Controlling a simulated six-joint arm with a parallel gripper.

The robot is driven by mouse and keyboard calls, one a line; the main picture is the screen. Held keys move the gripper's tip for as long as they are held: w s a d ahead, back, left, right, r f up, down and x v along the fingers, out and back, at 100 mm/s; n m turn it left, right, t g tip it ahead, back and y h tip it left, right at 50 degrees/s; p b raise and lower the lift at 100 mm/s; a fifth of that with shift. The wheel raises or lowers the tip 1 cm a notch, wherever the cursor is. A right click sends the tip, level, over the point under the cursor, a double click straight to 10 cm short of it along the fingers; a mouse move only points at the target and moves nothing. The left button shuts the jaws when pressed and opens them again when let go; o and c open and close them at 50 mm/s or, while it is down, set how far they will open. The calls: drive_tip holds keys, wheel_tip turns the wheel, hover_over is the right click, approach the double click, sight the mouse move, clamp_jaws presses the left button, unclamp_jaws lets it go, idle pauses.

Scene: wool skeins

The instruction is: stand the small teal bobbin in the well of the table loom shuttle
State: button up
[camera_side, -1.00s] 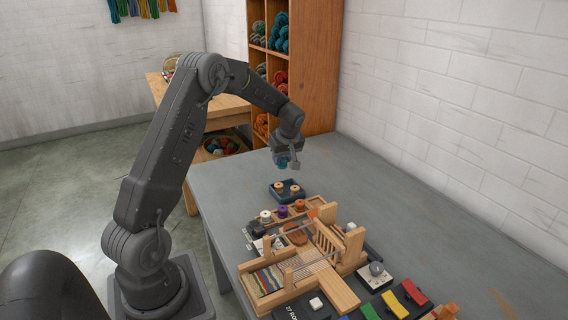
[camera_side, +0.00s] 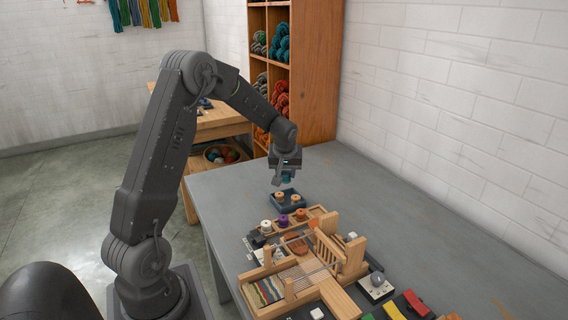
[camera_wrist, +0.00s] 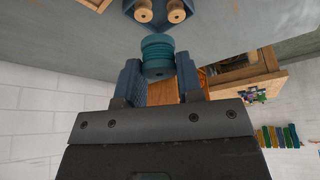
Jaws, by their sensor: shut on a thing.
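My gripper (camera_side: 284,179) is shut on the small teal bobbin (camera_wrist: 157,52) and holds it in the air above the far part of the table. In the wrist view the bobbin sits between the two blue fingers, its ribbed body reaching past the tips. In the side view only a bit of teal (camera_side: 287,176) shows under the wrist. The wooden table loom (camera_side: 327,250) stands nearer the camera. A reddish-brown piece (camera_side: 297,243) lies among its parts; I cannot tell whether it is the shuttle, and no well is visible.
A dark blue tray (camera_side: 288,203) with two pale wooden bobbins is just below my gripper. A wooden rack with white, purple (camera_side: 283,219) and orange bobbins stands between tray and loom. Red (camera_side: 416,303) and yellow blocks lie at the right front. The table's right side is clear.

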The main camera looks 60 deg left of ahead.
sight(288, 180)
drive_tip(key=d+m, duration=0.1)
drive_tip(key=m, duration=0.1)
drive_tip(key=d+f+m+t+h, duration=0.1)
drive_tip(key=m, duration=0.1)
drive_tip(key=s+d+m, duration=0.1)
drive_tip(key=shift+d+f+m+t+h, duration=0.15)
drive_tip(key=shift+f+m+t+h, duration=0.15)
drive_tip(key=shift+m+h, duration=0.1)
drive_tip(key=s+d+f+m+g+h, duration=0.1)
drive_tip(key=d+m+h, duration=0.1)
drive_tip(key=d+m, duration=0.2)
drive_tip(key=s+d+f+m+g+h, duration=0.1)
drive_tip(key=d+m+h, duration=0.1)
drive_tip(key=m, duration=0.9)
drive_tip(key=s+d+f+m+g+h, duration=0.1)
drive_tip(key=s+d+m+h, duration=0.1)
drive_tip(key=d+m, duration=0.3)
drive_tip(key=shift+d+f+m+g+h, duration=0.15)
drive_tip(key=shift+d+m+h, duration=0.05)
drive_tip(key=shift+m, duration=0.45)
drive_tip(key=shift+d+f+m+g+h, duration=0.15)
drive_tip(key=shift+m+h, duration=0.05)
drive_tip(key=shift+m, duration=0.45)
drive_tip(key=shift+f, duration=1.35)
drive_tip(key=shift+f, duration=0.55)
drive_tip(key=shift+f, duration=0.35)
drive_tip(key=shift+w+f, duration=0.1)
drive_tip(key=shift+f, duration=0.55)
drive_tip(key=o, duration=1)
drive_tip(key=shift+c, duration=0.2)
